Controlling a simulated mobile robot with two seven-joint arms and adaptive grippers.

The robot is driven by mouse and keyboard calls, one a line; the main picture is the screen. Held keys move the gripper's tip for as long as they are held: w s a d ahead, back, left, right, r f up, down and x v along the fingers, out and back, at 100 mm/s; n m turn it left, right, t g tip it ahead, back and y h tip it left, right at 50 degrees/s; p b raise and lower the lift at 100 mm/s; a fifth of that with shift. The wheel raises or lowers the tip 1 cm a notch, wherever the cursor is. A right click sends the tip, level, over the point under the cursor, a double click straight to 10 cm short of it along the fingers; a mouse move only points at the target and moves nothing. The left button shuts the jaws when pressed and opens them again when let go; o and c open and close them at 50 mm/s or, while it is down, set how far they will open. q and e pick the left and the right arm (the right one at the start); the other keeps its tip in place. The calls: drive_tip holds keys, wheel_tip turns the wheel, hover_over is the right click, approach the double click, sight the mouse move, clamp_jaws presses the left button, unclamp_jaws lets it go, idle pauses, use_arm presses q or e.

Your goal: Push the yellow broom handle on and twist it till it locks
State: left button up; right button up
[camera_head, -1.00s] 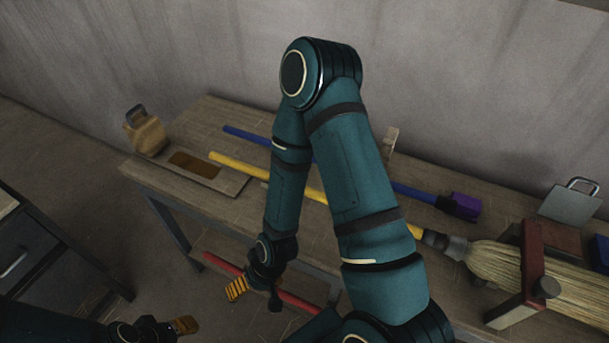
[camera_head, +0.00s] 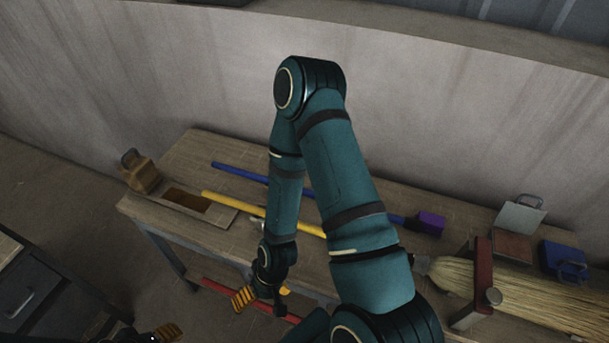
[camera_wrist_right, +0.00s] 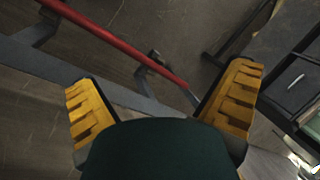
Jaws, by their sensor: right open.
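The yellow broom handle (camera_head: 230,203) lies along the bench, running toward the broom at the right. My right arm hides its middle and far end, so I cannot tell how it meets the broom. The straw broom head (camera_head: 452,276) lies on its side, with a dark red clamp (camera_head: 482,268) across it. My right gripper (camera_head: 257,298) is open and empty, in front of the bench edge and apart from the handle; its spread yellow fingers show in the right wrist view (camera_wrist_right: 163,108). My left gripper (camera_head: 167,333) barely shows at the bottom left; its jaws cannot be judged.
A blue pole (camera_head: 240,172) with a purple end (camera_head: 430,222) lies behind the handle. A red bar (camera_head: 225,291) runs low along the bench's front.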

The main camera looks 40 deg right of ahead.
use_arm(q)
wheel_tip(320, 180, up, 4)
drive_tip(key=r+p, duration=0.1)
drive_tip(key=p, duration=0.2)
use_arm(e)
drive_tip(key=w+d+r+n, duration=0.1)
drive_tip(key=w+d+r, duration=0.15)
drive_tip(key=r, duration=0.25)
drive_tip(key=n+g+h, duration=0.1)
drive_tip(key=n+h, duration=0.1)
drive_tip(key=n, duration=0.5)
approach(302, 222)
use_arm(q)
wheel_tip(302, 222, down, 11)
drive_tip(key=b, duration=0.9)
drive_tip(key=shift+w, duration=0.25)
use_arm(e)
drive_tip(key=f, duration=0.3)
drive_tip(key=a+f, duration=0.1)
drive_tip(key=f, duration=0.3)
drive_tip(key=a+f, duration=0.1)
drive_tip(key=f, duration=0.3)
drive_tip(key=shift+s+f, duration=0.2)
drive_tip(key=shift+s, duration=0.05)
use_arm(q)
drive_tip(key=shift+d+r, duration=0.1)
use_arm(e)
clamp_jaws()
drive_tip(key=shift+s+g, duration=0.1)
drive_tip(key=shift+g, duration=0.2)
